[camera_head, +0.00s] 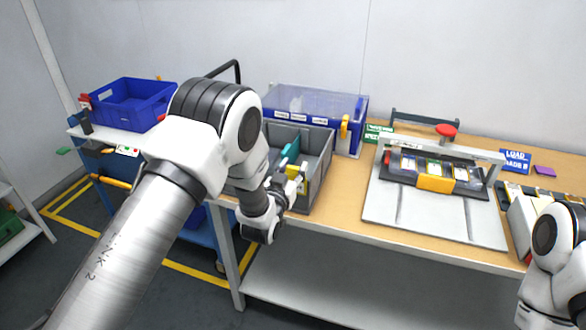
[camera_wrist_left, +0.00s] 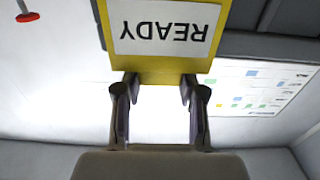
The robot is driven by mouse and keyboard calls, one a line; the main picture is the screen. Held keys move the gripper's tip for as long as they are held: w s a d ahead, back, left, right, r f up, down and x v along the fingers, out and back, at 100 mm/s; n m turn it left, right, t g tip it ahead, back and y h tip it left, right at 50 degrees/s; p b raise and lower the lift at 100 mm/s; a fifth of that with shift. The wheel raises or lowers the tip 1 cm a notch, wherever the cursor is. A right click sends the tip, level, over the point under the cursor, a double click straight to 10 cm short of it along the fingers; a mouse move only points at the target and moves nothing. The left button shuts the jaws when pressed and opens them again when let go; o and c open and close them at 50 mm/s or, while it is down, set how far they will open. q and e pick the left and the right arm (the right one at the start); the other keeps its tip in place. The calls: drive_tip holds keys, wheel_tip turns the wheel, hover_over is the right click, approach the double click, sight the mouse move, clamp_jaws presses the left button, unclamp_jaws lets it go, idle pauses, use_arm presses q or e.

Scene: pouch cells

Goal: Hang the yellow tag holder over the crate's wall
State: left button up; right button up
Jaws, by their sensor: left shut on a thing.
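The yellow tag holder (camera_wrist_left: 160,66) fills the top of the left wrist view. Its white label reads READY, upside down in that view. My left gripper (camera_wrist_left: 159,88) is shut on the holder's near edge, with a finger at each side.
A teal item (camera_head: 289,154) stands in the crate. A lidded blue bin (camera_head: 350,125) is behind it. A press fixture (camera_head: 440,190) stands to the right on the wooden table (camera_head: 345,203). A blue crate (camera_head: 133,102) sits on a cart at left.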

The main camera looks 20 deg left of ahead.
use_arm(q)
drive_tip(key=shift+f, duration=0.25)
drive_tip(key=o, duration=1)
drive_tip(key=shift+r, duration=0.1)
drive_tip(key=shift+s, duration=0.1)
drive_tip(key=s, duration=1.1)
drive_tip(key=shift+s+a, duration=0.25)
drive_tip(key=shift+s, duration=0.15)
